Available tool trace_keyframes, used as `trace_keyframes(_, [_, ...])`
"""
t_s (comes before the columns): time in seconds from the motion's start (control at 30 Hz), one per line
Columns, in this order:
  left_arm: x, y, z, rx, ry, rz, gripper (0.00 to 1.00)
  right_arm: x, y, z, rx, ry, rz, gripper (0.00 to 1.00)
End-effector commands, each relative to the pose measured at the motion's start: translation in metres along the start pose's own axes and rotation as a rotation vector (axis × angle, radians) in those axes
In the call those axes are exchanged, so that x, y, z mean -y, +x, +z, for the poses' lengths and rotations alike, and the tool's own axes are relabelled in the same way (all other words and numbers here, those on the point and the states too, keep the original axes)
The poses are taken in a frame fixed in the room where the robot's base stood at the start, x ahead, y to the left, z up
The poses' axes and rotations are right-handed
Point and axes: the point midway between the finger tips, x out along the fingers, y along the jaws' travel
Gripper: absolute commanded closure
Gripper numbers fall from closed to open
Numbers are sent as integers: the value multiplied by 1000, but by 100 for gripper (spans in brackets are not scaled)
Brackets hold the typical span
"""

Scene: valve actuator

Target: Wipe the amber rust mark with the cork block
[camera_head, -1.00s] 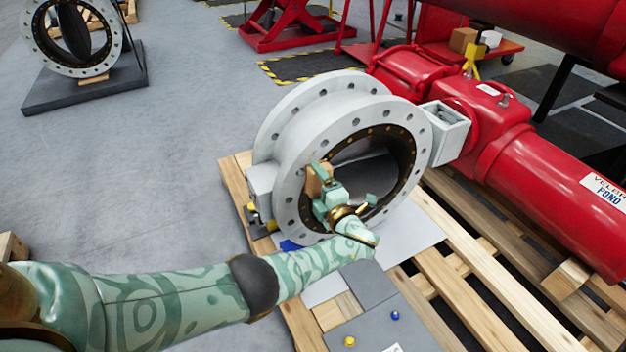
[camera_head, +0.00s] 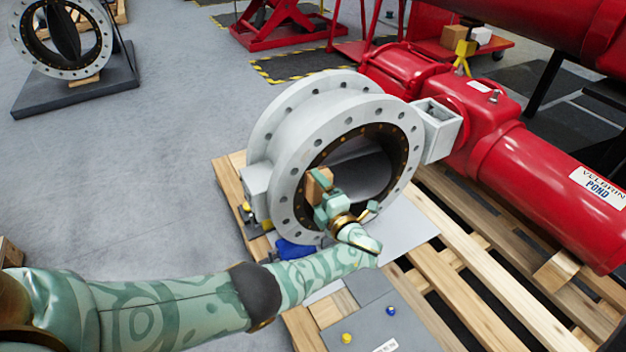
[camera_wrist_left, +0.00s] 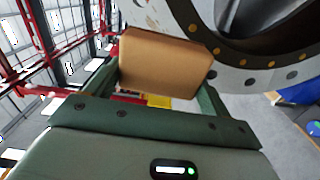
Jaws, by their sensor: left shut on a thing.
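The cork block (camera_head: 314,188) is a tan-brown block in front of the near flange of the grey valve body (camera_head: 290,172), at the flange's lower left inner edge. My left gripper (camera_head: 322,192) is shut on it. In the left wrist view the cork block (camera_wrist_left: 165,64) sits between the two green fingers, close to the flange face (camera_wrist_left: 236,76). I cannot tell whether it touches the face. A faint amber speckle (camera_wrist_left: 151,22) shows on the flange just above the block; the rest of the rust mark is not clearly seen. My right gripper is not in view.
A red actuator cylinder (camera_head: 540,180) joins the valve at the right. Wooden pallet slats (camera_head: 455,265) lie below. A grey box (camera_head: 372,318) with blue and yellow knobs and a blue item (camera_head: 293,248) lie near my left forearm. Open floor (camera_head: 160,170) lies left.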

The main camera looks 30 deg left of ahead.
Motion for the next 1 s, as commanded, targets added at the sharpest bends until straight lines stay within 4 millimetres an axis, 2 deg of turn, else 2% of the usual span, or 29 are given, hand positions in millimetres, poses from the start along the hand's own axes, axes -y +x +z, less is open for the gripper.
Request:
trace_keyframes(0.23, [0,6,0,-1,0,2,37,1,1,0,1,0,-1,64])
trace_keyframes(0.7, [1,57,0,-3,2,2,37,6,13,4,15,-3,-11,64])
trace_keyframes(1.0, [0,68,-1,-2,1,2,37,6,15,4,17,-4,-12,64])
